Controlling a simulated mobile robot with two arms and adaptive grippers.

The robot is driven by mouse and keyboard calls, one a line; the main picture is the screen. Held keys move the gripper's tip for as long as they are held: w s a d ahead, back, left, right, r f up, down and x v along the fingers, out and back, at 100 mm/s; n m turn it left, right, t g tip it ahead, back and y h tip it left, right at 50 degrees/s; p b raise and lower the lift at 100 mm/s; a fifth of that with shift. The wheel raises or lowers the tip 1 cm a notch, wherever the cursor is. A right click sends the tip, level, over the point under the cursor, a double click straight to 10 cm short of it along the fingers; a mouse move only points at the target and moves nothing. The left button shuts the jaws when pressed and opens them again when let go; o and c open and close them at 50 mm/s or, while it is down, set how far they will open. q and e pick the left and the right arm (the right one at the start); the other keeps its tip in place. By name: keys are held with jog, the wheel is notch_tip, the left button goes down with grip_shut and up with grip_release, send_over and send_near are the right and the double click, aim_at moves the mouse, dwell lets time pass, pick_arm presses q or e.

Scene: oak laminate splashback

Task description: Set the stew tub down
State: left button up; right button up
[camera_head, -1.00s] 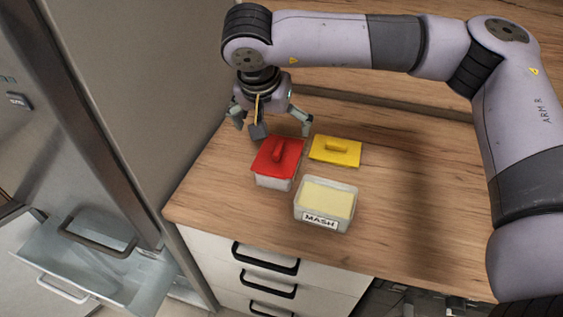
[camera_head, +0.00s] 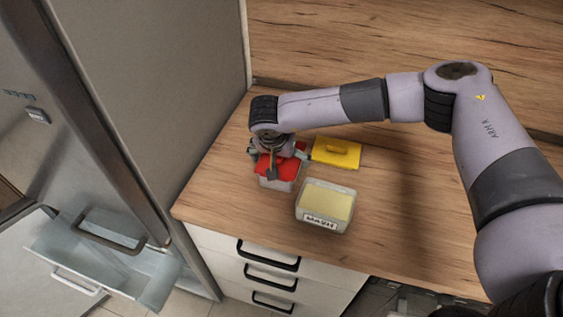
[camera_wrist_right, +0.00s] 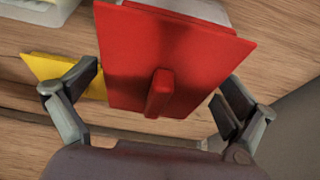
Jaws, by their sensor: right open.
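A pale tub (camera_head: 279,185) with a red lid (camera_head: 273,168) stands on the wooden worktop; no label shows on it, so I cannot confirm that it is the stew tub. My right gripper (camera_head: 278,157) is over the lid, partly hiding it in the head view. In the right wrist view the red lid (camera_wrist_right: 175,55) and its red handle lie between the open fingers of the gripper (camera_wrist_right: 160,88). The fingers look apart from the handle. My left gripper is not in view.
An open tub (camera_head: 325,225) labelled MASH stands just to the right, with pale yellow contents. A yellow lid (camera_head: 337,153) lies behind it. A tall grey panel (camera_head: 185,90) bounds the worktop at left. The worktop (camera_head: 420,220) is clear at right.

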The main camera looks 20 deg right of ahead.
jog(key=shift+w+d+f, duration=0.15)
jog(key=shift+w+f, duration=0.05)
jog(key=shift+f, duration=0.4)
jog(key=shift+c, duration=0.5)
jog(key=shift+r, duration=0.1)
jog(key=c, duration=1.4)
jog(key=shift+c, duration=0.2)
